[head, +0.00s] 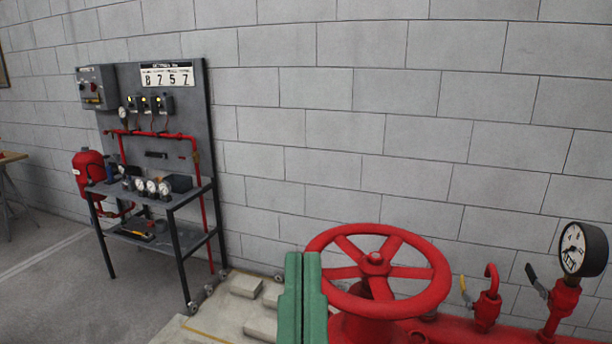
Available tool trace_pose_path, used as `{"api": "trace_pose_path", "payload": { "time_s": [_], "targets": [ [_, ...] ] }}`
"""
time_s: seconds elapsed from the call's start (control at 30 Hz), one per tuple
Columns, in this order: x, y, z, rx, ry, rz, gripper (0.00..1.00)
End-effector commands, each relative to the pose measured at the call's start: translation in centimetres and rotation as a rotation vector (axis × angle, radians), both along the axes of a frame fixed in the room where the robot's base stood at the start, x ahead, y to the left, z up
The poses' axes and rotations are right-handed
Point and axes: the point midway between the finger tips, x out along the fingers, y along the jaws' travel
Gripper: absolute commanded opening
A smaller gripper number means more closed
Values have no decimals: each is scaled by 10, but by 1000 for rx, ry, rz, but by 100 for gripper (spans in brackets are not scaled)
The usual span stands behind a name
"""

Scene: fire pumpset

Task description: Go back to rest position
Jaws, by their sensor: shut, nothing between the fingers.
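My gripper (303,262) comes up from the bottom edge of the head view, just left of the middle. Its two green fingers stand upright side by side, shut, with nothing seen between them. The fingers overlap the left part of a red handwheel (374,259) in the picture. I cannot tell whether they touch it. The rest of my arm is out of view.
The handwheel sits on a red pipe (520,335) with small valves and a pressure gauge (583,249) at the right. A grey panel stand (158,90) with gauges on its shelf stands at the left. A red tank (88,172) is beside it. A block wall closes the back.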

Motion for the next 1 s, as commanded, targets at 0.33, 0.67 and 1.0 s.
{"api": "trace_pose_path", "payload": {
  "time_s": [0.33,0.67,1.0],
  "targets": [
    [2,-1,206,11,3,11,0],
    [2,0,333,16,6,19,0],
    [2,0,334,17,7,21,0]
  ]
}}
